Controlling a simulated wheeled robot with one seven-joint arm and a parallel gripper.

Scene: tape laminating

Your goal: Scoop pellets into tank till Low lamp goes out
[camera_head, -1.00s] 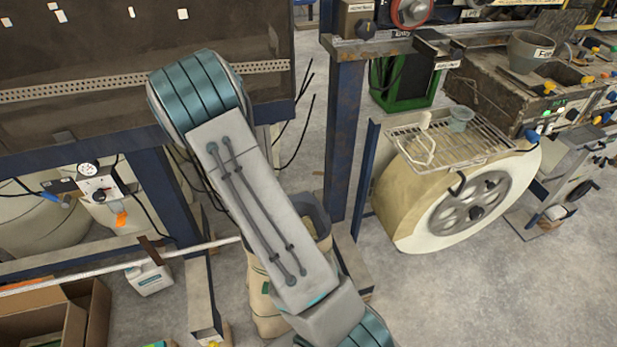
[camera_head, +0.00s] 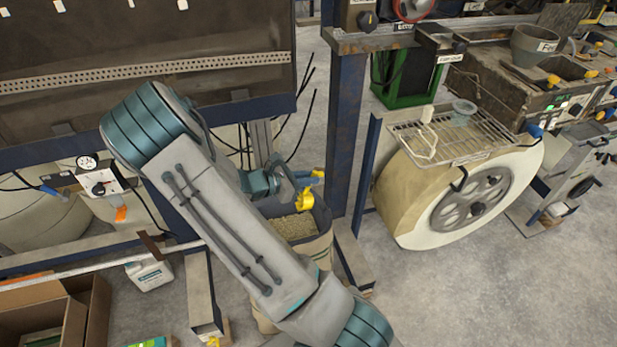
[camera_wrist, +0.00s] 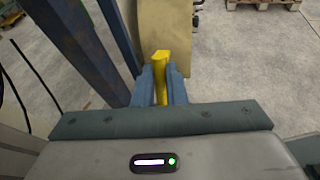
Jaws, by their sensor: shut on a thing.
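My gripper (camera_head: 308,177) is shut on a yellow scoop (camera_head: 305,200), over the bin of pellets. In the wrist view the scoop's yellow handle (camera_wrist: 161,64) stands between the two blue fingers of my gripper (camera_wrist: 162,82). Whether the scoop holds pellets cannot be told. The pellets (camera_head: 294,228) are tan and lie inside an open-topped bin (camera_head: 322,248); my arm hides its left part. A grey tank-like cup (camera_head: 530,48) with a partly readable label, "Fee", stands at the upper right. I cannot tell which light is the Low lamp.
A blue-grey upright post (camera_head: 345,140) stands just right of the bin. Right of it is a cream drum-shaped machine (camera_head: 405,205) with a wire rack (camera_head: 455,140) on top. Floor is clear at lower right.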

